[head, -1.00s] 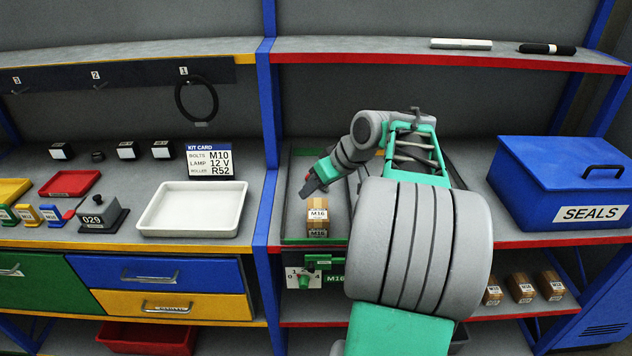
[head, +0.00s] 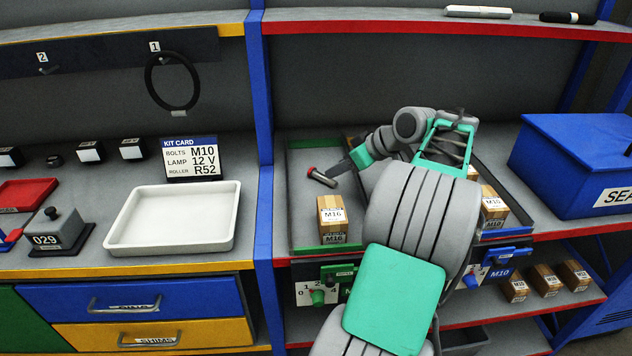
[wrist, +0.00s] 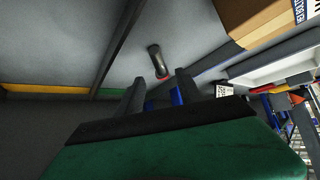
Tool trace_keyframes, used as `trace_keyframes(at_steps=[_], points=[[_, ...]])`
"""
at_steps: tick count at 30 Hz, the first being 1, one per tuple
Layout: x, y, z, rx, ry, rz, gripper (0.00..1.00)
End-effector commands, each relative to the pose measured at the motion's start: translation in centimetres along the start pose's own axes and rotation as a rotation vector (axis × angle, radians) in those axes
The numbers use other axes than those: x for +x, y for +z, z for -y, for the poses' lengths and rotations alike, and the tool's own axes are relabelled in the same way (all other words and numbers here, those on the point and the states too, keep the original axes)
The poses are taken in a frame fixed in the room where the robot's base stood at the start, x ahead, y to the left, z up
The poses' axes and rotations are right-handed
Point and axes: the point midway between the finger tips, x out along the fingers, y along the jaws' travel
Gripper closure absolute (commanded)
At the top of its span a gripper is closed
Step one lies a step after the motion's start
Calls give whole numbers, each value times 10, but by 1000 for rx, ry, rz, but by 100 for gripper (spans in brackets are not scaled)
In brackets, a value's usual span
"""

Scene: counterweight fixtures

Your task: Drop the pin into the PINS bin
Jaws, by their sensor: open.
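The pin (head: 322,177), a short grey cylinder with a red end, lies in the green-edged bay of the shelf, behind a small M16 carton (head: 332,215). My gripper (head: 343,166) is open and empty, just right of the pin in the head view. In the wrist view the pin (wrist: 157,60) shows just beyond the open fingers (wrist: 160,88), lined up with the gap and apart from them. The blue drawer (head: 140,296) at lower left is shut; its small label seems to read PINS.
A yellow drawer (head: 150,335) is below the blue one. A white tray (head: 172,220) sits on the left counter. A blue upright (head: 264,190) stands between that counter and the bay. A blue SEALS box (head: 575,165) is at right.

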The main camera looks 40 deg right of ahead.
Motion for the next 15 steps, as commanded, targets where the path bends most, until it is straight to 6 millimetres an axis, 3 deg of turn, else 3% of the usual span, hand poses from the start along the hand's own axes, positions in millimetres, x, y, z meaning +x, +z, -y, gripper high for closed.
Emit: trace_keyframes(at_steps=[10,15], points=[[56,0,-1,1,-3,2,57],[69,0,-1,0,-1,2,57]])
